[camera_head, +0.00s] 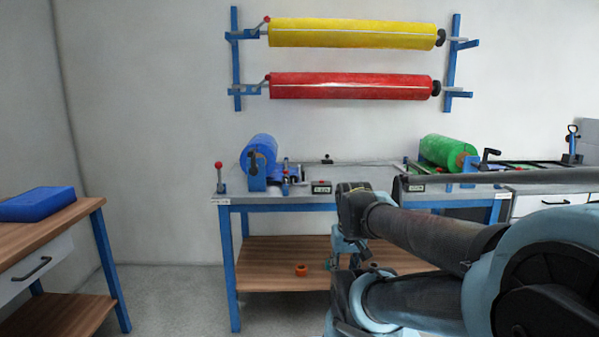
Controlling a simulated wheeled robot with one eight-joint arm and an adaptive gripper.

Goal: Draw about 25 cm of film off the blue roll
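The blue roll (259,149) sits in a blue stand at the left end of the grey-topped workbench (330,204). Its film edge is too small to make out. My arm reaches in from the right, in front of the bench. My gripper (347,262) seems to be at the low end of the arm, in front of the bench's lower shelf, well below and to the right of the blue roll. It is small and partly hidden by my arm links, so its fingers cannot be made out.
A red-knobbed lever (219,177) stands left of the blue roll. A green roll (448,152) is on the bench's right part. Yellow (350,33) and red (350,86) rolls hang on the wall. A wooden table (45,233) with a blue block (37,204) stands left, with open floor between.

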